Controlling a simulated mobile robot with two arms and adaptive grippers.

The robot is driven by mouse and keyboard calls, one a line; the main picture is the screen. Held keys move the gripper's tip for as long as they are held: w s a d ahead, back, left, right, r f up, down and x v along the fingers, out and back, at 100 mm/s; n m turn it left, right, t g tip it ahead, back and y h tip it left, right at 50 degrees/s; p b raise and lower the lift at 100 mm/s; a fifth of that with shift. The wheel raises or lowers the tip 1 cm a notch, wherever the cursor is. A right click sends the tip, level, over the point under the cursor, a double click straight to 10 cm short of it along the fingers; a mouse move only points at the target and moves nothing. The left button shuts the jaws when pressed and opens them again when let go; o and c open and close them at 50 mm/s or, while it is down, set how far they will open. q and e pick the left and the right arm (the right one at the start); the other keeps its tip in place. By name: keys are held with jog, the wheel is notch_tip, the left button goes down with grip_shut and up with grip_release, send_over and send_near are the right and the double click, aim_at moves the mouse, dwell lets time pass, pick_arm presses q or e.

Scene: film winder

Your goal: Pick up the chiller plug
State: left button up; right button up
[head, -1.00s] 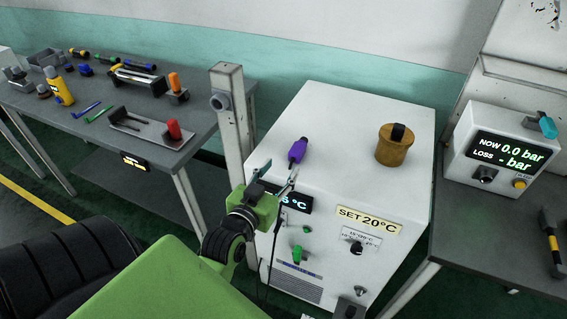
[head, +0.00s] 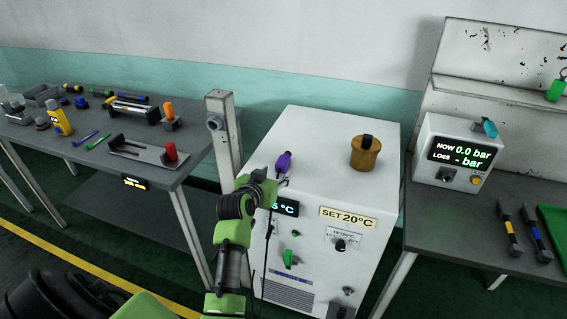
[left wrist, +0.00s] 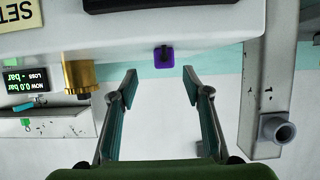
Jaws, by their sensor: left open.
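The purple plug (head: 284,161) with a dark end stands on the top of the white chiller (head: 330,140), near its front left edge. I take it to be the chiller plug. My left gripper (head: 281,183) is at the chiller's front left edge, just in front of the plug. In the left wrist view, which is upside down, the open fingers (left wrist: 160,80) are empty and spread to either side. The plug (left wrist: 164,60) shows between and a little beyond their tips, apart from both. My right gripper is not in view.
A brown knobbed cylinder (head: 366,153) stands on the chiller's right side. A grey post (head: 225,140) rises close on the left. A tool table (head: 75,140) is at left; a pressure display box (head: 455,152) stands on the right table. The middle of the chiller top is clear.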

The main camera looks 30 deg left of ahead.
aim_at(280, 167)
pick_arm(q)
jog(key=shift+w+a+f, duration=0.15)
jog(key=shift+w, duration=0.35)
jog(key=shift+w+a+f, duration=0.15)
jog(key=shift+w+f, duration=0.05)
jog(key=shift+w, duration=0.25)
jog(key=shift+w+a+p, duration=0.15)
jog(key=shift+w+p, duration=0.15)
jog(key=shift+p, duration=0.05)
jog(key=x, duration=0.3)
jog(key=shift+a+f+p, duration=0.15)
jog(key=shift+a+p, duration=0.1)
jog(key=shift+p, duration=0.1)
jog(key=shift+w+a+f, duration=0.1)
jog(key=shift+w+f, duration=0.15)
jog(key=shift+w, duration=0.25)
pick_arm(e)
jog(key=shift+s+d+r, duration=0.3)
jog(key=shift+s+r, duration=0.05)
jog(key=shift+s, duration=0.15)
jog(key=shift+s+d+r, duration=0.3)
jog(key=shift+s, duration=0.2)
pick_arm(q)
jog(key=shift+c, duration=0.3)
jog(key=shift+s, duration=0.1)
jog(key=c, duration=1.2)
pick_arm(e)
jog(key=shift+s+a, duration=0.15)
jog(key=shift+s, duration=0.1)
